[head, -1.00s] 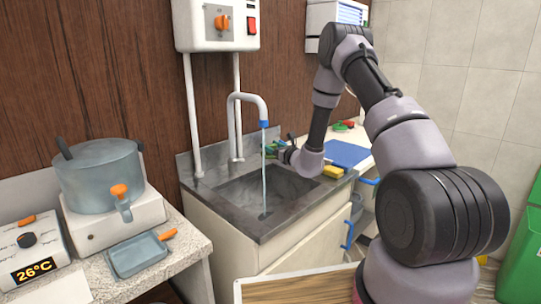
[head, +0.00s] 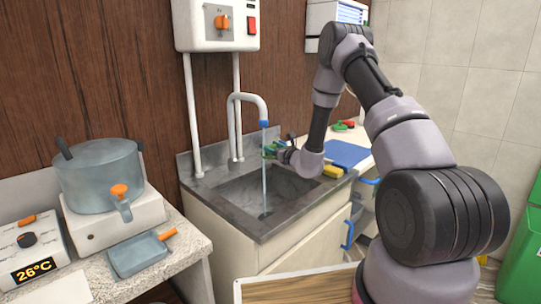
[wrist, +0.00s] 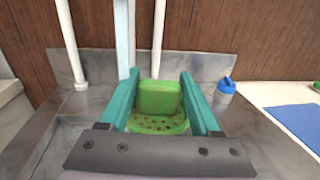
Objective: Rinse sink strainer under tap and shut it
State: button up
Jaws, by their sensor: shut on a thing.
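The green sink strainer (wrist: 158,124), with a perforated round base and a block-like grip, is between the teal fingers of my gripper (wrist: 157,92). The gripper is shut on it. In the head view the strainer (head: 269,151) shows small, above the back of the sink (head: 243,194), beside the water stream (head: 264,165). The tap (head: 249,98) has a blue tip and is running. In the wrist view the stream (wrist: 122,35) falls just left of the strainer; I cannot tell whether it touches it.
A blue knob (wrist: 227,86) stands at the sink's back right. A yellow sponge (head: 333,171) and a blue mat (head: 348,154) lie right of the basin. White pipes (head: 191,115) run down the wall. The left counter holds a pot (head: 98,178) and a small pan (head: 139,255).

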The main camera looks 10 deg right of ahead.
jog(key=shift+w+d, duration=0.1)
jog(key=shift+w, duration=0.15)
jog(key=shift+s+d, duration=0.1)
jog(key=shift+d, duration=0.1)
jog(key=s+d, duration=0.3)
jog(key=d, duration=0.4)
dwell(0.4)
dwell(1.1)
jog(key=s+d+r, duration=0.1)
jog(key=d+r, duration=0.3)
jog(key=shift+s+d, duration=0.3)
jog(key=shift+s, duration=0.05)
